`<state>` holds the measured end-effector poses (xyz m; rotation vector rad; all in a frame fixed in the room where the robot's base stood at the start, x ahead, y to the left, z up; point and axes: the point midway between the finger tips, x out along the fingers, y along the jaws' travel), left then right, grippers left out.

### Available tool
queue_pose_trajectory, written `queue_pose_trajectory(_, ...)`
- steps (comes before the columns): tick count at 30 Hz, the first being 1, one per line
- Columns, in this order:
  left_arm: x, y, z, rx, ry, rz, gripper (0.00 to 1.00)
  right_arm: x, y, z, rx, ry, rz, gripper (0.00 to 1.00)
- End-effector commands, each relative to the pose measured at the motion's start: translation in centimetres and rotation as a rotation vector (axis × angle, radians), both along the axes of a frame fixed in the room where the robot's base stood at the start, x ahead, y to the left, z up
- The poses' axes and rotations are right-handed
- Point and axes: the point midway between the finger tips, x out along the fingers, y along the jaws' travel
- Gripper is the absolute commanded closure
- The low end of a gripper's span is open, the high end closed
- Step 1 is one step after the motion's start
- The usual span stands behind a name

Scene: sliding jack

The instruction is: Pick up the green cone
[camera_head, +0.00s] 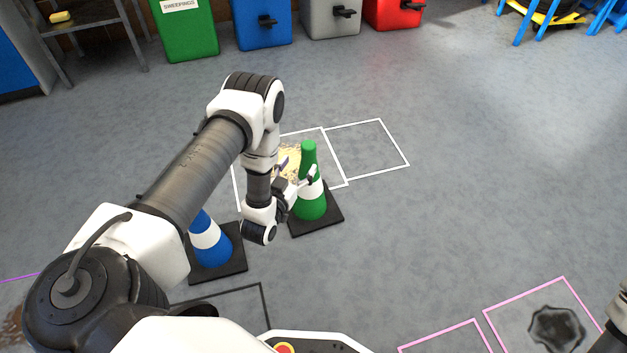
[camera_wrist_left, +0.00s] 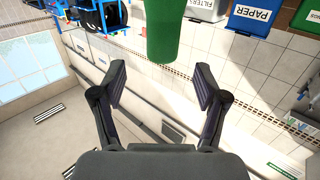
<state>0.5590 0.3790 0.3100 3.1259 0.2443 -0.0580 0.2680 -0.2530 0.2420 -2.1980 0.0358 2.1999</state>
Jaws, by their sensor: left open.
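The green cone (camera_head: 310,203) stands upright on its black square base on the grey floor, with a white band around its middle. My left gripper (camera_head: 308,179) is beside the cone's upper part, overlapping its white band in the head view. In the left wrist view the green cone (camera_wrist_left: 174,30) shows at the top, between and beyond the two spread fingers of the open left gripper (camera_wrist_left: 160,80). The fingers hold nothing. I cannot tell whether they touch the cone. My right gripper is not in view.
A blue cone (camera_head: 206,236) stands close to the left, partly behind my left arm. White floor outlines (camera_head: 378,149) lie behind the green cone, with a yellowish patch (camera_head: 288,160) in one. Coloured bins (camera_head: 262,22) line the back.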

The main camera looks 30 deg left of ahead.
Motion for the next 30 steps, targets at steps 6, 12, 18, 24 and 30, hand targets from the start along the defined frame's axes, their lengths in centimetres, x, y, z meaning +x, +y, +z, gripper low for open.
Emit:
queue_pose_trajectory(6, 2.9, 0.8, 0.3, 0.009, -0.043, 0.002, 0.27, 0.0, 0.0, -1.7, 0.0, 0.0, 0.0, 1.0)
queue_pose_trajectory(12, 6.4, 1.3, 0.2, 0.008, -0.043, 0.001, 0.27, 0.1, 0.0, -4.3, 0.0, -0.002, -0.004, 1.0)
queue_pose_trajectory(18, 7.8, 1.6, 0.6, 0.008, -0.037, 0.002, 0.27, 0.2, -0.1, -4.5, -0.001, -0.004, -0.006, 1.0)
queue_pose_trajectory(24, 7.7, 1.5, 0.7, 0.008, -0.036, 0.002, 0.55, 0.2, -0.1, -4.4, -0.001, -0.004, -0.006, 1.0)
queue_pose_trajectory(30, 7.7, 1.5, 0.6, 0.008, -0.036, 0.001, 1.0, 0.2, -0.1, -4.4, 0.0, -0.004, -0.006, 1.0)
